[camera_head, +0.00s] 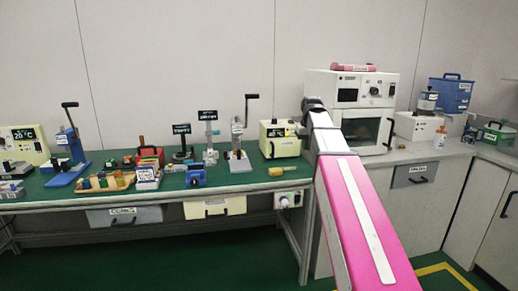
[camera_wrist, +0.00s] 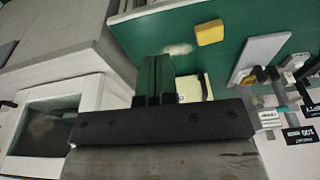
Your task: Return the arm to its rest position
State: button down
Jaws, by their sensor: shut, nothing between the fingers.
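My arm, with a pink link and a grey forearm, reaches from the bottom right of the head view up to the bench's right end. In the head view, the arm's dark far end is in front of the white oven, and the fingers cannot be made out clearly. In the wrist view, my gripper (camera_wrist: 155,62) shows its two dark fingers together beyond a black plate. It is shut and empty. The fingers appear over the green bench top (camera_wrist: 130,45), and their height above it is hard to tell.
A white oven (camera_head: 364,126) stands right of the arm's end, and a cream box (camera_head: 279,140) stands left of it. A yellow block (camera_head: 276,171) lies near the bench's front edge. Several tools and a lever press (camera_head: 239,140) crowd the bench (camera_head: 225,184). Green floor is open at lower left.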

jog(key=s+f, duration=0.7)
jog(key=f, duration=0.5)
jog(key=s+f+m+g, duration=0.1)
jog(key=s+f, duration=0.7)
jog(key=f, duration=0.5)
jog(key=s+f+g, duration=0.1)
jog(key=s+f, duration=0.6)
jog(key=f, duration=0.6)
jog(key=shift+s+a+m, duration=0.2)
jog(key=shift+a+m, duration=0.1)
jog(key=shift+a, duration=0.05)
jog(key=shift+f, duration=0.1)
